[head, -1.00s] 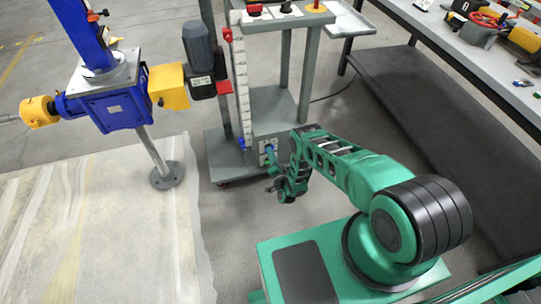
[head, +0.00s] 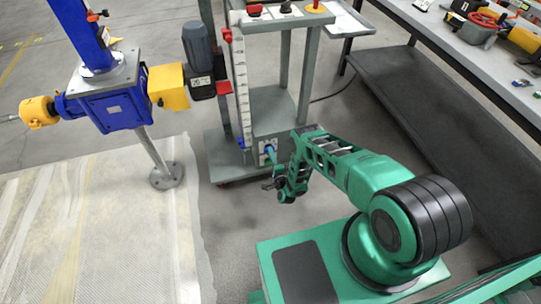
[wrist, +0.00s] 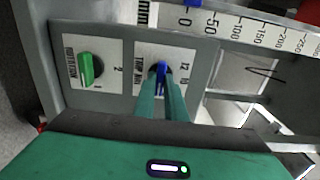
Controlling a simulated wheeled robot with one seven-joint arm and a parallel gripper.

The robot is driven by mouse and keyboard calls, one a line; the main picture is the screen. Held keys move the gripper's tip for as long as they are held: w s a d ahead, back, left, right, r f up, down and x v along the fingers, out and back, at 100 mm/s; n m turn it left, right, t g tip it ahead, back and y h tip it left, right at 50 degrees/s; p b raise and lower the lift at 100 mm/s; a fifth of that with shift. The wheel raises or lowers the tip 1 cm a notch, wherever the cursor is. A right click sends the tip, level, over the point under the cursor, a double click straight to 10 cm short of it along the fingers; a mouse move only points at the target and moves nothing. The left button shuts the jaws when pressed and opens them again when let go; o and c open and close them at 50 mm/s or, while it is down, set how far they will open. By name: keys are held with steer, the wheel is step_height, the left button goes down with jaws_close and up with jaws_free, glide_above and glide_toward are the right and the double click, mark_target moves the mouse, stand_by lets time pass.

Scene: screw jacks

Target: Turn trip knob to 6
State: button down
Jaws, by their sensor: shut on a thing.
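The trip knob (wrist: 162,68) is blue and sits on a dark round base on a white label with printed numbers, which appears turned on its side in the wrist view. A "12" and a "10" can be read to the knob's right; a 6 cannot be made out. My gripper (wrist: 161,88) has its two green fingers closed on the knob, and they hide its lower part and some of the label. In the head view my gripper (head: 271,165) reaches the grey control box (head: 268,130) low on the cart, where the knob is small.
A green knob (wrist: 90,68) with marks 1 and 2 sits left of the trip knob. A white millimetre scale (wrist: 235,28) runs close beside the panel. In the head view a blue screw jack (head: 108,105) stands left and a workbench (head: 480,60) right.

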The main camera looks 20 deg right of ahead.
steer(key=shift+s+d+f, duration=0.15)
steer(key=shift+f, duration=0.05)
steer(key=c, duration=2)
jaws_free()
steer(key=shift+o, duration=1)
steer(key=s, duration=1)
steer(key=shift+s, duration=0.3)
steer(key=shift+s, duration=0.1)
